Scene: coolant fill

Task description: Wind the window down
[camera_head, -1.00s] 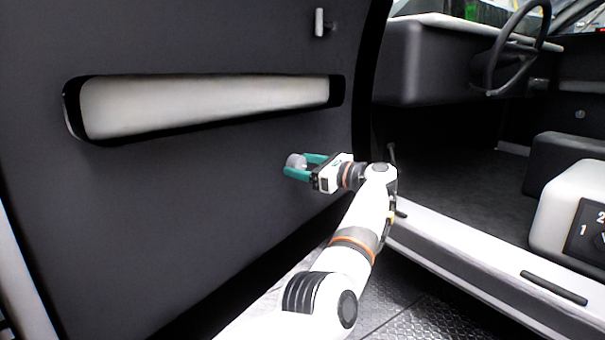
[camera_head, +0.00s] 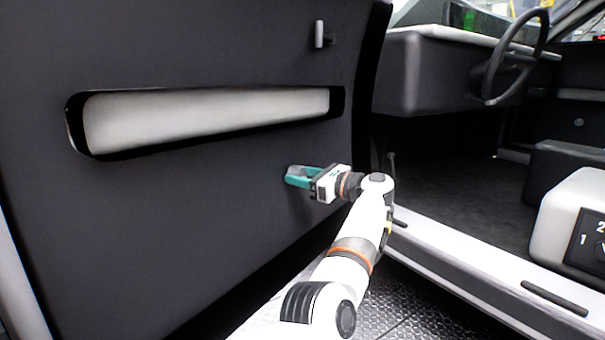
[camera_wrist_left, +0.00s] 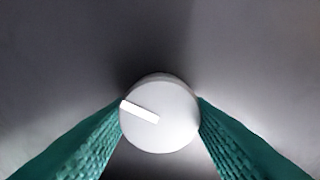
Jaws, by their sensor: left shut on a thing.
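The inner face of the car door (camera_head: 220,195) fills the left of the head view. A round pale grey knob with a white pointer line sits on it, seen close in the left wrist view (camera_wrist_left: 165,118). The pointer line runs from the knob's left edge toward its middle, sloping slightly down to the right. My left gripper (camera_head: 298,176) is shut on the knob, with a teal finger on each side of it in the left wrist view (camera_wrist_left: 160,120). In the head view the fingers mostly hide the knob. No window glass shows. My right gripper is not in view.
A long pale recess (camera_head: 210,118) runs across the door above my gripper. A small door handle (camera_head: 320,35) is higher up.

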